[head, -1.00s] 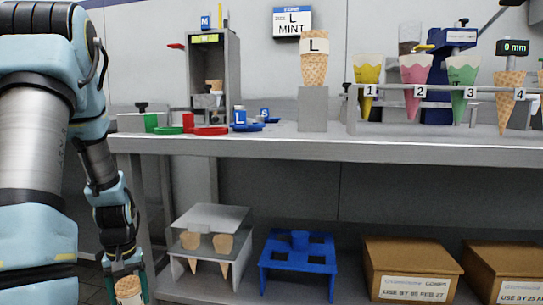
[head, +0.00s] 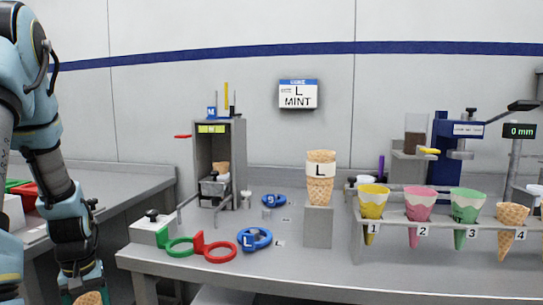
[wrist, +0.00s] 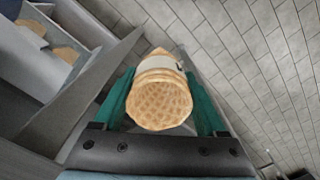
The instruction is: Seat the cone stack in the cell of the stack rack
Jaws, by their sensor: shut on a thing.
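My gripper (wrist: 160,103) is shut on the cone stack (wrist: 162,105), a tan waffle cone stack with a pale band. The teal fingers hold its sides, and its wide waffle end faces the wrist camera. In the head view only the top of the cone stack (head: 89,298) shows at the bottom left edge, below my arm; the fingertips are cut off there. At the upper left of the wrist view is part of a grey rack (wrist: 47,42) with two cones in it, apart from the held stack. I cannot tell whether this is the stack rack, and no empty cell shows clearly.
The steel bench (head: 290,262) holds a waffle cone marked L (head: 320,180) on a grey block, green and red rings (head: 215,250), and a rail of coloured cones (head: 420,218). Bare floor tiles (wrist: 235,50) lie at the right in the wrist view.

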